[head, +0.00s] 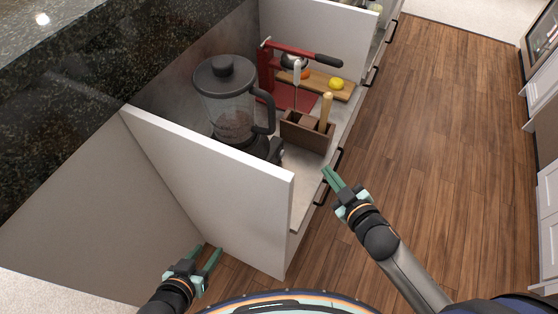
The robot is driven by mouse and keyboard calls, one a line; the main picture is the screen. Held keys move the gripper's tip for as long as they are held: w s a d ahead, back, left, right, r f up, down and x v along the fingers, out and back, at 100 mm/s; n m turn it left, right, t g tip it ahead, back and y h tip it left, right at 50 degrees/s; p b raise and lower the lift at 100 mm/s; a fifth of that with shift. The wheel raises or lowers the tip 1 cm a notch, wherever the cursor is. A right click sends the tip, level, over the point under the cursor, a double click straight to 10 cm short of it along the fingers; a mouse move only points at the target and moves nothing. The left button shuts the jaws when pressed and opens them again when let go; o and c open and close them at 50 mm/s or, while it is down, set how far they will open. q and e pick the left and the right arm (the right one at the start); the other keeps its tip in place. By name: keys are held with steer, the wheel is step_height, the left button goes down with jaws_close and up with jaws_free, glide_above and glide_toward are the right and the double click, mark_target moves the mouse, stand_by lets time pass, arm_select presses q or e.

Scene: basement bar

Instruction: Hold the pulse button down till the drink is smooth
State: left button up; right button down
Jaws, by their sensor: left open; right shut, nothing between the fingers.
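The blender (226,100) stands on the lower counter behind a white panel, with its dark lid on and a handle on the right. Its clear jar holds a dark drink (232,124) low down; how smooth it is cannot be told. The dark base (240,146) is partly hidden by the panel, and I cannot make out the pulse button. My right gripper (330,176) is shut and empty, in front of the counter's drawer handles and apart from the blender. My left gripper (208,251) is open and empty, low in front of the white panel.
The white panel (210,185) stands between my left gripper and the blender. The wooden floor (440,130) at right is clear.

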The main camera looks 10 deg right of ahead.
mark_target(283, 154)
stand_by(0.3)
steer(key=w+a, duration=0.1)
steer(key=a, duration=0.1)
steer(key=w+a+b, duration=0.1)
steer(key=a, duration=0.1)
steer(key=w+a, duration=0.2)
steer(key=shift+w+a+b, duration=0.1)
steer(key=shift+b, duration=0.3)
steer(key=shift+w+a, duration=0.35)
steer(key=shift+a, duration=0.2)
stand_by(0.3)
steer(key=shift+w+a, duration=0.1)
stand_by(1.1)
steer(key=shift+w+a, duration=0.15)
steer(key=shift+a, duration=0.1)
